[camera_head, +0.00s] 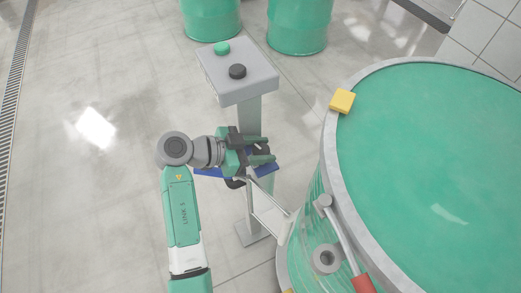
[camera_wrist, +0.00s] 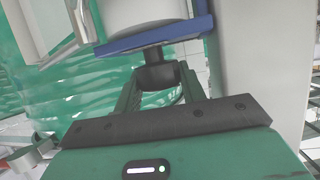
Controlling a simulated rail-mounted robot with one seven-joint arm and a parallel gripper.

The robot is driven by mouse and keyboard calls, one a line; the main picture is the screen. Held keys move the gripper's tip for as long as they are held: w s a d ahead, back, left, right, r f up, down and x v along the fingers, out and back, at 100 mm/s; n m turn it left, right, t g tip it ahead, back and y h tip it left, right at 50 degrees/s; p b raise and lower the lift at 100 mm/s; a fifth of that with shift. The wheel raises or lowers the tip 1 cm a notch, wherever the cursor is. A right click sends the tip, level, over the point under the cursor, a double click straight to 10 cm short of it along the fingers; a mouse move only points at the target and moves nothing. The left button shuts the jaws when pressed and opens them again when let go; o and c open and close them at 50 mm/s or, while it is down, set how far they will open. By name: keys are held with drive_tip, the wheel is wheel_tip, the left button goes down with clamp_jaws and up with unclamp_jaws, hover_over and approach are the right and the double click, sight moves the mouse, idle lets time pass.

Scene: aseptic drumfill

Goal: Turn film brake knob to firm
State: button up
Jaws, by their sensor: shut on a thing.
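The film brake knob (camera_wrist: 157,76) is a dark, round part under a blue bracket (camera_wrist: 150,42) in the wrist view. My gripper (camera_wrist: 159,84) has its two green fingers on either side of the knob and is shut on it. In the head view my gripper (camera_head: 266,150) is at the post, beside the blue bracket (camera_head: 208,173), and largely hides the knob. I see no markings that show which setting the knob is at. A pale cylinder (camera_wrist: 145,14) stands on the bracket in the wrist view.
A grey control box (camera_head: 243,86) with a green button (camera_head: 221,48) and a black button (camera_head: 237,71) tops the post. A large film-wrapped green drum (camera_head: 430,150) stands right of my gripper, with a yellow block (camera_head: 342,101) on its rim. Floor at left is clear.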

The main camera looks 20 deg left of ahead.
idle(0.4)
drive_tip(key=o, duration=1)
drive_tip(key=p+v, duration=0.2)
drive_tip(key=v, duration=0.5)
drive_tip(key=shift+s+a+r, duration=0.15)
drive_tip(key=shift+s+a, duration=0.05)
drive_tip(key=shift+a, duration=0.1)
